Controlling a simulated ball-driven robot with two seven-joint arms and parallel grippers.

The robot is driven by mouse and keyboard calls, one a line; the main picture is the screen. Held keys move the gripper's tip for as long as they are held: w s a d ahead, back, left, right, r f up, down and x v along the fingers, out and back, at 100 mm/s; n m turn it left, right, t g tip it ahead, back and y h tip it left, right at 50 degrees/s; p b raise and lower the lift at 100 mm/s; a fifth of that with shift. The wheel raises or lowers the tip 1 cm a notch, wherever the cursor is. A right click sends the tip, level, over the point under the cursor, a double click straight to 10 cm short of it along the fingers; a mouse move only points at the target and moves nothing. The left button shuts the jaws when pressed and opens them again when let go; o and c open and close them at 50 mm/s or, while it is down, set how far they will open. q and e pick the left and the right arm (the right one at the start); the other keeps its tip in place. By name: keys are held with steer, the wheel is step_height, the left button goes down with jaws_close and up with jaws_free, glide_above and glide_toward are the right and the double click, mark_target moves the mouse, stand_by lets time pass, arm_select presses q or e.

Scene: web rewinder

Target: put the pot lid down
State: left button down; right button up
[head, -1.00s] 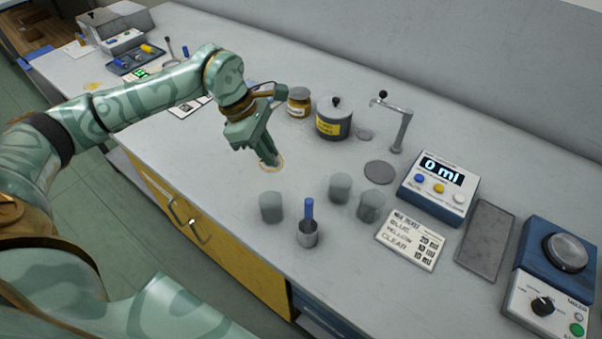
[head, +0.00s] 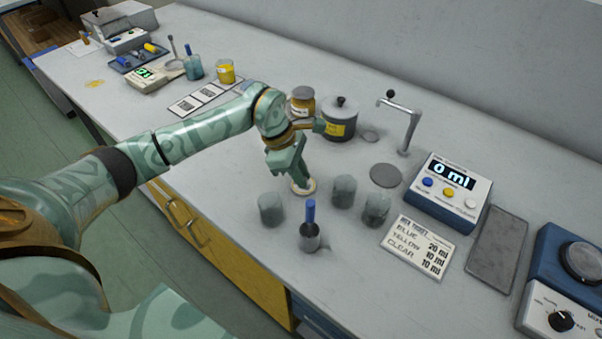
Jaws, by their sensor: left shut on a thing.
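My left gripper (head: 301,184) points down over the bench, behind the small grey cups, and is shut on a small round pale disc with a tan rim, which looks like the pot lid (head: 311,188). The fingers cover part of the lid. It is at or just above the bench top; I cannot tell whether it touches. A dark grey pot (head: 340,122) with a yellow label and a black-knobbed cover stands behind the wrist. An amber jar (head: 302,101) stands left of that pot, partly hidden by my arm. My right gripper is not in view.
Several grey cups (head: 271,209) and a metal cup with a blue-handled tool (head: 310,238) stand in front of the gripper. A dark disc (head: 386,175), a tap (head: 408,125), a dispenser (head: 449,190) and a card (head: 418,247) are to the right.

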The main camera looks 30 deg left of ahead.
arm_select(q)
steer(key=c, duration=1.4)
jaws_free()
steer(key=shift+f, duration=0.1)
steer(key=shift+a+r, duration=0.1)
steer(key=shift+r, duration=0.2)
steer(key=p+v, duration=0.3)
steer(key=v, duration=0.8)
steer(key=shift+r, duration=0.3)
steer(key=shift+a, duration=0.1)
